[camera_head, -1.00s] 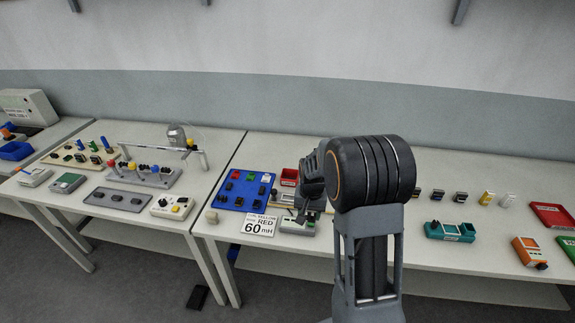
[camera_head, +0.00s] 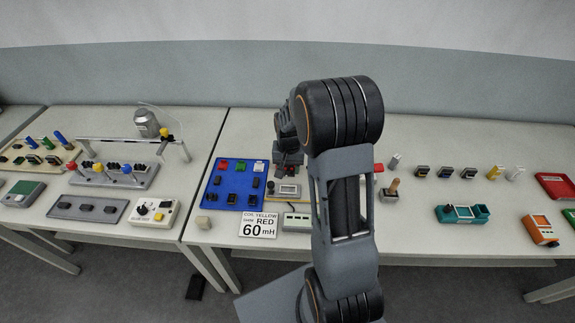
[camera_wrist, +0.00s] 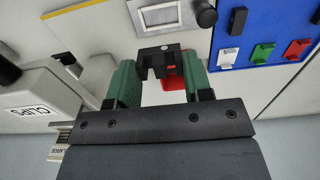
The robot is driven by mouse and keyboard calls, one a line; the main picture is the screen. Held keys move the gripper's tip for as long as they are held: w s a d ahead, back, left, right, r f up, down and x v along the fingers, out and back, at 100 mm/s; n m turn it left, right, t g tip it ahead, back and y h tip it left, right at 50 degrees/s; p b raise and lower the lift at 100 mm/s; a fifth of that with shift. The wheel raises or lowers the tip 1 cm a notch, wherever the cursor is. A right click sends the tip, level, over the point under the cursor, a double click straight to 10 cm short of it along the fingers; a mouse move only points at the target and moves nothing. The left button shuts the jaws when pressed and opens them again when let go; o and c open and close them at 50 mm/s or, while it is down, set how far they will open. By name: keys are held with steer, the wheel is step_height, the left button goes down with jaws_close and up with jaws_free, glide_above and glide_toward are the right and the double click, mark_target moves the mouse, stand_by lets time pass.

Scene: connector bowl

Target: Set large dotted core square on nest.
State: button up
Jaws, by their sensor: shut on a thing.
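My gripper (camera_wrist: 160,68), with green fingers, is shut on a black core (camera_wrist: 158,60) that has a small pale dot on its top face. The core is held in front of a grey instrument with a display (camera_wrist: 160,15), and I cannot tell whether it touches anything. In the head view my gripper (camera_head: 287,160) is above the bench behind that instrument (camera_head: 288,190), and the core cannot be made out there. I cannot identify the nest with certainty. A red part (camera_wrist: 173,82) shows beyond the core between the fingers.
A blue board (camera_head: 228,207) with coloured parts lies left of my gripper. A card reading COIL YELLOW, CORE RED, 60 mH (camera_head: 258,225) lies in front. A CLIPS container (camera_wrist: 35,100) is close on the left in the wrist view. A teal holder (camera_head: 462,214) stands farther right.

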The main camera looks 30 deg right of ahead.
steer(key=shift+a, duration=0.1)
steer(key=shift+f, duration=0.15)
steer(key=shift+f+b, duration=3.45)
steer(key=shift+f, duration=0.7)
steer(key=o, duration=1)
